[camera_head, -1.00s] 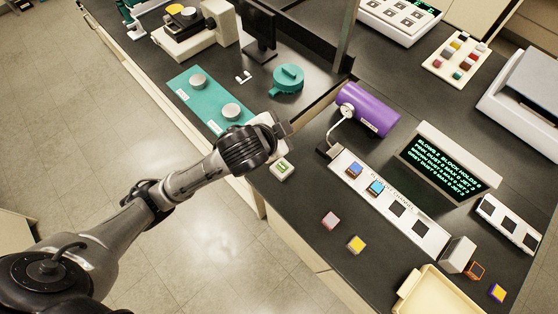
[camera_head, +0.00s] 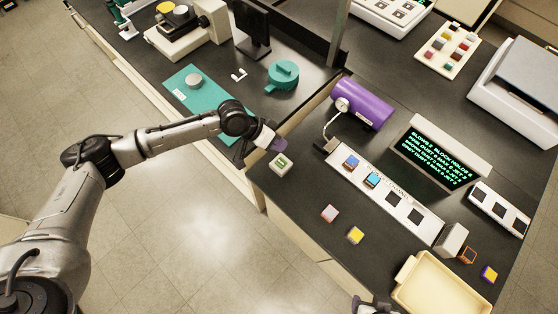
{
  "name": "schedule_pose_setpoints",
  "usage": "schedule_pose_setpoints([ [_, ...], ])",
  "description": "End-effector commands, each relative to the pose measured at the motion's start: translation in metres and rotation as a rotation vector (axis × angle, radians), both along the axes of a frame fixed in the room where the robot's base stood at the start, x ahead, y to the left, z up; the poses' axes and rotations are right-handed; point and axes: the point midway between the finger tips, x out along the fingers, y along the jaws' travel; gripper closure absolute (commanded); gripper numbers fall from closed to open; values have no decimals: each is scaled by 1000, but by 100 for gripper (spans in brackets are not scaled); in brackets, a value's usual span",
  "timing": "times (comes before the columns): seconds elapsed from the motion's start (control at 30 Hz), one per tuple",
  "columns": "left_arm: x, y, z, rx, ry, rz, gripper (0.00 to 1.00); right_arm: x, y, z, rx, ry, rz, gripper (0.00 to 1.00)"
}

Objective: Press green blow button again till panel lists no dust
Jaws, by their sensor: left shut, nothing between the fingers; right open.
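The green blow button (camera_head: 281,163) sits on a small white box at the left corner of the dark bench. My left gripper (camera_head: 277,146) is shut and empty, just beyond the button in the picture; I cannot tell whether it touches it. The panel (camera_head: 437,154) shows lines of green text with a blow count and pink and grey dust entries; the numbers are too small to read surely. A purple cylinder (camera_head: 364,104) with a gauge and hose lies behind the channel strip. My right gripper (camera_head: 375,306) is open and only partly in view at the bottom edge.
The white channel strip (camera_head: 428,227) holds two blocks and dark empty slots. A cream tray (camera_head: 405,296) is at the front right. A teal mat (camera_head: 184,85) lies at the back left.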

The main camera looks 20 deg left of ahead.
Motion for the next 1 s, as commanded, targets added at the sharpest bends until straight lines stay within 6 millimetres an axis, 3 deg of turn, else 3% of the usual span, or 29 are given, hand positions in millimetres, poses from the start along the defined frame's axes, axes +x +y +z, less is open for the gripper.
schedule_pose_setpoints([
  [0.63,5,-4,4,-44,-6,45,100,0,0,-2,1,1,-1,35],
  [1.0,5,-4,-20,-42,-6,44,100,0,2,-26,7,1,-4,35],
])
